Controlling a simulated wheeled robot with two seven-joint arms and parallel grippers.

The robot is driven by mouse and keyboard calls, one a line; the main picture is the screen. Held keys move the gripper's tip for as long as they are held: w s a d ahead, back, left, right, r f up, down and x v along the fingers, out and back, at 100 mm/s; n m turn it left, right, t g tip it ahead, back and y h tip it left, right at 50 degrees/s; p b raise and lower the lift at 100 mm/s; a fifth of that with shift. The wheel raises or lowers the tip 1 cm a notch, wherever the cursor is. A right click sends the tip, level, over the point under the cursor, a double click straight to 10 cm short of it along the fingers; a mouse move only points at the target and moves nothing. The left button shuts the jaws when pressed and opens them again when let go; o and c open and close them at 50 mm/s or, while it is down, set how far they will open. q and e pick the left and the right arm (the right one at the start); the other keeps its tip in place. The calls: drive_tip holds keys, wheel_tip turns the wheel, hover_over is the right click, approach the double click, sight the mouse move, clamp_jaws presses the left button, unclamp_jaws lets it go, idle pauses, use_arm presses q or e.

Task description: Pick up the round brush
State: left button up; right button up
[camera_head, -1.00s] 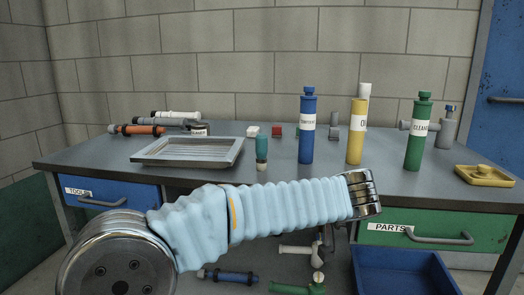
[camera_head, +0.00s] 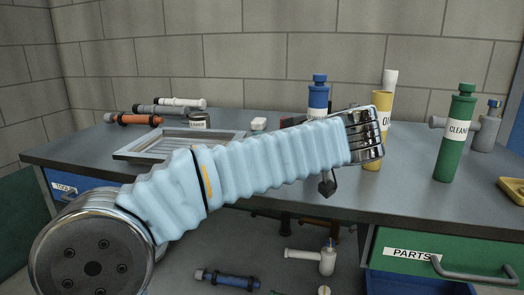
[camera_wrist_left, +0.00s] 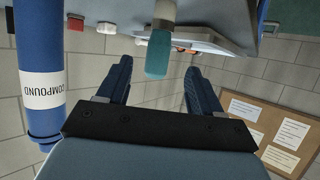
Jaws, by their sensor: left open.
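The round brush appears in the left wrist view as a teal piece (camera_wrist_left: 158,55) with a pale end at the top of the picture. In the head view it is hidden behind my left arm. My left gripper (camera_wrist_left: 157,68) is open, with its two dark fingers on either side of the teal piece in the picture. There is a visible gap on each side, and I cannot tell how far the brush is in depth. In the head view my left arm crosses the bench and hides most of the gripper. My right gripper is not in view.
A blue COMPOUND bottle (camera_wrist_left: 40,92) stands close beside the left gripper. It shows in the head view (camera_head: 318,95), near a yellow bottle (camera_head: 377,150). A green cleaner bottle (camera_head: 455,140) stands right. A metal tray (camera_head: 135,152) and several tools lie left.

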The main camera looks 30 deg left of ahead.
use_arm(q)
drive_tip(key=x, duration=0.4)
drive_tip(key=p+x, duration=0.1)
drive_tip(key=x, duration=0.4)
drive_tip(key=shift+w+f, duration=0.1)
drive_tip(key=shift+f, duration=0.15)
drive_tip(key=c, duration=1.1)
drive_tip(key=shift+r, duration=0.1)
